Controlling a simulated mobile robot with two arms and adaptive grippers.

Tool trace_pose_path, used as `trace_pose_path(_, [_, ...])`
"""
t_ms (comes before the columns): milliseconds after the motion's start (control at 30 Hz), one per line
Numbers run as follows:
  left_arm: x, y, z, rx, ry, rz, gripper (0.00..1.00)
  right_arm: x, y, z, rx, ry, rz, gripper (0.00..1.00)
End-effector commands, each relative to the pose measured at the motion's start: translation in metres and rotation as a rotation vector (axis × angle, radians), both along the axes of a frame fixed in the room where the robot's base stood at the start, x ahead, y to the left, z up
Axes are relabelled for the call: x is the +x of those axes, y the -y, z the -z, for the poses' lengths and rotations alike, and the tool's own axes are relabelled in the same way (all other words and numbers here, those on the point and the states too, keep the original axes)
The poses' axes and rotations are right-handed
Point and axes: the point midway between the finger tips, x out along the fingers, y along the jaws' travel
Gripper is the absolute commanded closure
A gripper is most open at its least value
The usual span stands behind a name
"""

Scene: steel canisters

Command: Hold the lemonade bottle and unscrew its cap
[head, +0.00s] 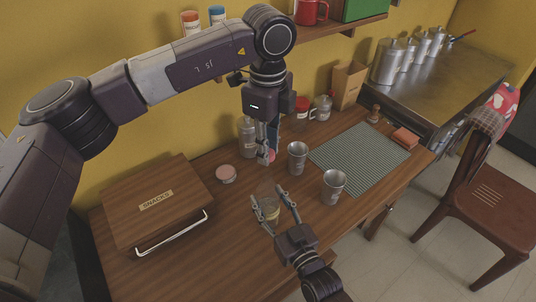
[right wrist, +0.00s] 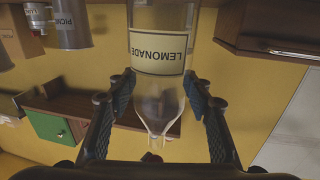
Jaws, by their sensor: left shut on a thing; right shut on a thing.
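The clear lemonade bottle (head: 267,203) stands between the fingers of my right gripper (head: 275,212) above the front part of the table. In the right wrist view the bottle (right wrist: 160,55) appears upside down, its label reading LEMONADE, with my right gripper's fingers (right wrist: 160,92) on both sides. No cap shows on its narrow neck. My left gripper (head: 267,160) points down, beyond the bottle and apart from it. It is shut on a small pinkish-red thing (head: 272,155) that looks like the cap; the fingers partly hide it.
A grey jar (head: 247,137) stands close behind my left gripper. A pink-lidded tub (head: 225,174) and the wooden snacks box (head: 150,195) are to the left. Two steel cups (head: 297,158) (head: 333,187) stand right of the bottle, near a striped mat (head: 360,155).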

Motion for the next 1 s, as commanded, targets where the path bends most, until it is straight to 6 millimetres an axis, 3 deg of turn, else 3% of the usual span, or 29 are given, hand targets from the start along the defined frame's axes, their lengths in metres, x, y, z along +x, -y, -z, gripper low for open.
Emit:
trace_pose_path(133, [0.0, 0.0, 0.0, 0.0, -0.001, 0.0, 1.0, 0.0, 0.0, 0.0, 0.0, 0.0, 0.0, 1.0])
trace_pose_path(167, [0.0, 0.0, 0.001, 0.0, -0.001, 0.0, 1.0, 0.0, 0.0, 0.0, 0.0, 0.0, 0.0, 0.52])
trace_pose_path(333, [0.0, 0.0, 0.001, 0.0, -0.001, 0.0, 1.0, 0.0, 0.0, 0.0, 0.0, 0.0, 0.0, 0.33])
trace_pose_path(733, [0.0, 0.0, 0.001, 0.0, -0.001, 0.0, 1.0, -0.008, 0.004, 0.001, 0.0, -0.001, 0.0, 0.33])
trace_pose_path(1000, [0.0, 0.0, 0.001, 0.0, -0.001, 0.0, 1.0, -0.053, 0.026, 0.001, -0.002, -0.004, -0.001, 0.33])
